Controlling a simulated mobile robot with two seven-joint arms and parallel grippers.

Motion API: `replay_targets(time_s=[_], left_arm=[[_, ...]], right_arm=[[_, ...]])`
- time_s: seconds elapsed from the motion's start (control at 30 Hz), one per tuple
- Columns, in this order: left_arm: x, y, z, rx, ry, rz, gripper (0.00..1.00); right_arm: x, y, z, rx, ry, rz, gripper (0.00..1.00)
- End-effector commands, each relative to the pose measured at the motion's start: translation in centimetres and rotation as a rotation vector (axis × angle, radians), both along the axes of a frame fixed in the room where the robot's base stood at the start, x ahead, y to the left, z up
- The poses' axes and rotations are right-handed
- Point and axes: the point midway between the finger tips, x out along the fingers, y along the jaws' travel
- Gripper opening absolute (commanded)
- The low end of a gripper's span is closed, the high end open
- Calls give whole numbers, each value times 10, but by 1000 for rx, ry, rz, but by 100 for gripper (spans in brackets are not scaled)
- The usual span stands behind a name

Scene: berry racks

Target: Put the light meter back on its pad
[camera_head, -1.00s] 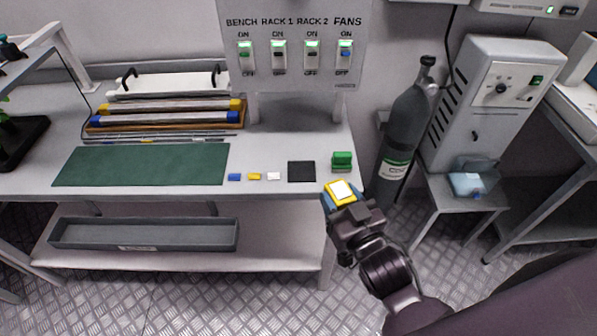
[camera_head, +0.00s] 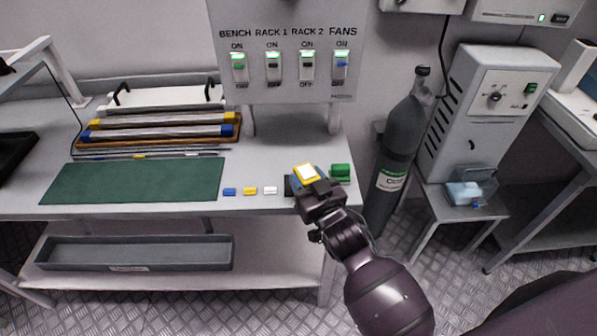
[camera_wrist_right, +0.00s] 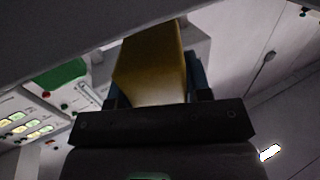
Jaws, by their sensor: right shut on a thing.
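The light meter (camera_head: 305,172) is a yellow block with a white top face. My right gripper (camera_head: 311,180) is shut on it and holds it over the right part of the bench. The meter also shows as a yellow block between the fingers in the right wrist view (camera_wrist_right: 151,68). The pad is likely the black square (camera_head: 288,187) on the bench; the meter and gripper cover most of it. I cannot tell whether the meter touches the pad. My left gripper is not in view.
A green block (camera_head: 340,172) stands close to the right of the held meter. Small blue (camera_head: 229,192), yellow (camera_head: 250,191) and white (camera_head: 270,190) pieces lie to the left, beside a green mat (camera_head: 130,180). The switch panel (camera_head: 290,50) rises behind. A gas cylinder (camera_head: 397,150) stands right of the bench.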

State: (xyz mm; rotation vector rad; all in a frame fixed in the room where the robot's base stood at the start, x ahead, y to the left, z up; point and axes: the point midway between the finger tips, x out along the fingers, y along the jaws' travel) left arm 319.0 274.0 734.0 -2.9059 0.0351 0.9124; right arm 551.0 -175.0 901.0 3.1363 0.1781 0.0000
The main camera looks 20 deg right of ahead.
Motion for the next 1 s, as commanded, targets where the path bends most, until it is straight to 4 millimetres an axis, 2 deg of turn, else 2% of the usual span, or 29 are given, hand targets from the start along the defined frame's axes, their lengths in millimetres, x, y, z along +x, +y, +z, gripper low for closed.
replay_targets(time_s=[0.27, 0.47, 0.5, 0.57, 0.97, 1.0], left_arm=[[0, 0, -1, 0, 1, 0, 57], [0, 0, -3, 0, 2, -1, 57], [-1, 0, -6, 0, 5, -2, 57], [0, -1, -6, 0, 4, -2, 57], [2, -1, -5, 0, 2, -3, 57], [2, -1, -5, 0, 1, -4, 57]], right_arm=[[16, 2, 0, 0, 0, 0, 13], [44, 5, -1, 0, 0, 0, 13], [41, 5, -11, 1, 6, -1, 13], [40, 4, -16, 0, 5, 0, 13], [40, 5, -19, 1, 2, 0, 13], [40, 5, -19, 1, 2, 0, 49]])
